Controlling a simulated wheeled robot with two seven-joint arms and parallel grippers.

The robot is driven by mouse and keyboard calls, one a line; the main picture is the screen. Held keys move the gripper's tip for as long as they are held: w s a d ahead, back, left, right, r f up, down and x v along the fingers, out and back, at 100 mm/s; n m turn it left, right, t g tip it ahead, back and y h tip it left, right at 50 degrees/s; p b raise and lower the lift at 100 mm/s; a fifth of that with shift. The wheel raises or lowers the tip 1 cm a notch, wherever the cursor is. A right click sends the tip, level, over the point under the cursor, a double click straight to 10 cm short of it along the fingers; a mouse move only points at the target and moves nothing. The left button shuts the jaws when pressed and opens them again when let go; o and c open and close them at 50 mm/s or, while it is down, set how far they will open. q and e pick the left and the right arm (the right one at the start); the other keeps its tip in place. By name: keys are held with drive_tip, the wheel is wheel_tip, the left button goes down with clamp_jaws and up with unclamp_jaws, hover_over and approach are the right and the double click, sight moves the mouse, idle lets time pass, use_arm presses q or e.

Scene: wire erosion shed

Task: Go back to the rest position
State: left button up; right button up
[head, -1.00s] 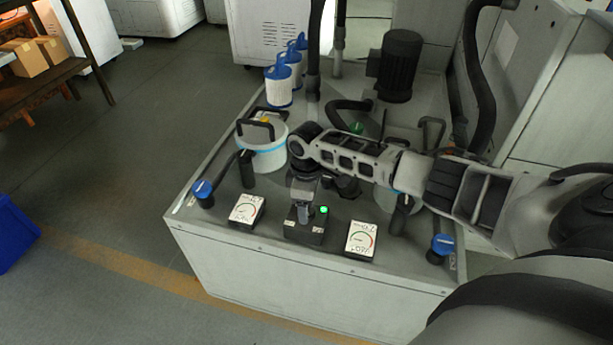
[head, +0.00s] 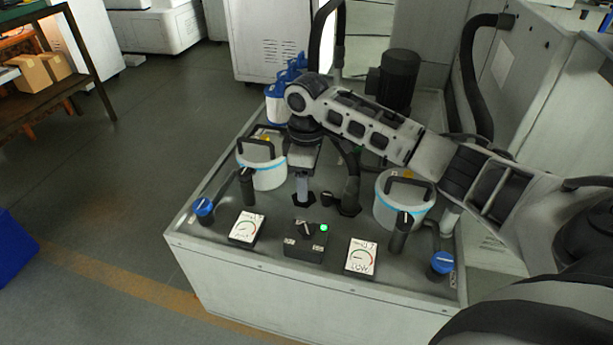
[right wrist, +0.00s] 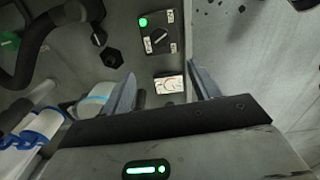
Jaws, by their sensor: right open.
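My right gripper (head: 303,200) points down above the machine top, behind the switch box (head: 304,246) and apart from it. In the right wrist view its two fingers (right wrist: 164,82) are spread with nothing between them. The switch box has a dark rotary knob (head: 307,229) and a lit green lamp (head: 323,227); the box also shows in the right wrist view (right wrist: 163,42), beyond the fingers. My left gripper is not in view.
Gauges (head: 247,228) and (head: 361,258) flank the switch box. White canisters with black handles, one left (head: 262,172) and one right (head: 402,210), stand near my right arm. A black motor (head: 398,80) and hoses stand behind. Open floor (head: 150,165) lies left.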

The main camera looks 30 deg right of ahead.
drive_tip(key=shift+f, duration=0.1)
drive_tip(key=s+a+f+m+t+y, duration=0.1)
drive_tip(key=s+a+f+t+y, duration=0.1)
drive_tip(key=s+a+f, duration=0.4)
drive_tip(key=s+a+f+m+t+y, duration=0.1)
drive_tip(key=s+a+f+t+y, duration=0.15)
drive_tip(key=a+f, duration=0.65)
drive_tip(key=s+r+m+t+h, duration=0.1)
drive_tip(key=s+m+t, duration=0.3)
drive_tip(key=s, duration=0.6)
drive_tip(key=shift+s+t+h, duration=0.35)
drive_tip(key=shift+s+t, duration=0.05)
drive_tip(key=shift+t, duration=0.45)
